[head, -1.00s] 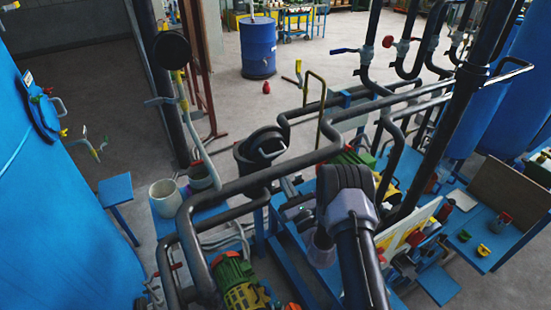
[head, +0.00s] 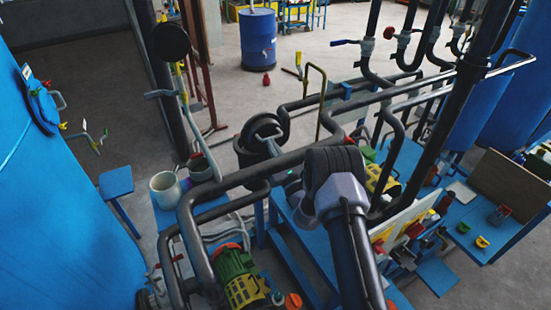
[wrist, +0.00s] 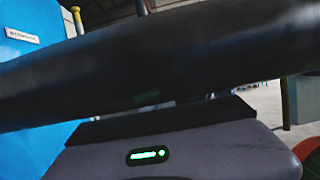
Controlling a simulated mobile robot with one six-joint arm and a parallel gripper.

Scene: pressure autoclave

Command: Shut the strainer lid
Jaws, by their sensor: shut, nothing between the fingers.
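The strainer (head: 246,155) is a dark round pot behind the black pipe, left of my arm in the head view. Its round lid (head: 262,127) stands raised and tilted at the top right of the pot, with a pale handle on it. My gripper (head: 290,177) is shut and empty, just below and to the right of the strainer, close by the pipe. Its grey body with a green light also shows in the wrist view (wrist: 165,150). The fingertips are hidden by the pipe in the wrist view. I cannot tell whether they touch the lid.
A thick black pipe (head: 235,178) runs between my arm and the strainer, and it crosses the wrist view closely (wrist: 150,70). A green and yellow pump (head: 238,275) sits below. A white bucket (head: 165,188) stands at left.

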